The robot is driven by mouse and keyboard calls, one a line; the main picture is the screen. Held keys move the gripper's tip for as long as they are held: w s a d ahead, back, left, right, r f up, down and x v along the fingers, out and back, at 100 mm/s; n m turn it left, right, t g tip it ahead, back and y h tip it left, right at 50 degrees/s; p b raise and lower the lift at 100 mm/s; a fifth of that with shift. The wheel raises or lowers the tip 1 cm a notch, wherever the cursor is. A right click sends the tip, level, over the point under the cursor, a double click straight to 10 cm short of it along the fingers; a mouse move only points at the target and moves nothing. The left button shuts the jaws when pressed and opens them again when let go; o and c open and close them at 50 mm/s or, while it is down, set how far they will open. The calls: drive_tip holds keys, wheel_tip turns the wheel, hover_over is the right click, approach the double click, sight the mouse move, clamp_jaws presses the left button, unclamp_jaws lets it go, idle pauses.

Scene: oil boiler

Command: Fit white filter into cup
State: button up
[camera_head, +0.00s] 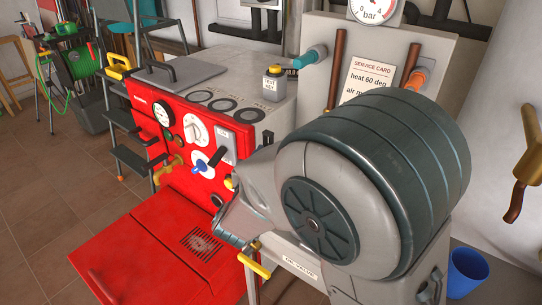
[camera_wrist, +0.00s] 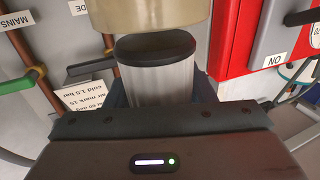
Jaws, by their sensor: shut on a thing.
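The white filter (camera_wrist: 156,75) shows in the wrist view as a ribbed, pale cylinder with a dark rounded cap at its top edge. My gripper (camera_wrist: 160,92) is shut on it, with dark fingers at both sides. A beige, round-walled thing (camera_wrist: 148,15), perhaps the cup, is just beyond the dark cap at the top of the wrist view. Its far part is cut off by the frame. I cannot tell whether the filter touches it or is partly inside. In the head view my large arm link hides the filter and most of my gripper.
The red boiler (camera_head: 180,140) has its red front panel (camera_head: 150,255) lowered. A yellow lever (camera_head: 254,262) is close to my arm's end. A blue bucket (camera_head: 467,272) stands at lower right. In the wrist view a green-handled lever (camera_wrist: 18,82) is at left and a red box (camera_wrist: 240,40) at right.

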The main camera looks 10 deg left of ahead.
drive_tip(key=shift+f, duration=0.25)
idle(0.3)
drive_tip(key=shift+f+b, duration=1.95)
drive_tip(key=shift+f, duration=0.4)
drive_tip(key=shift+r, duration=0.2)
drive_tip(key=shift+r+p, duration=2.1)
drive_tip(key=shift+r, duration=0.15)
drive_tip(key=shift+f, duration=0.2)
drive_tip(key=shift+f+b, duration=1.75)
drive_tip(key=shift+f, duration=0.4)
drive_tip(key=shift+r, duration=0.1)
drive_tip(key=shift+r+p, duration=1.95)
drive_tip(key=shift+r, duration=0.3)
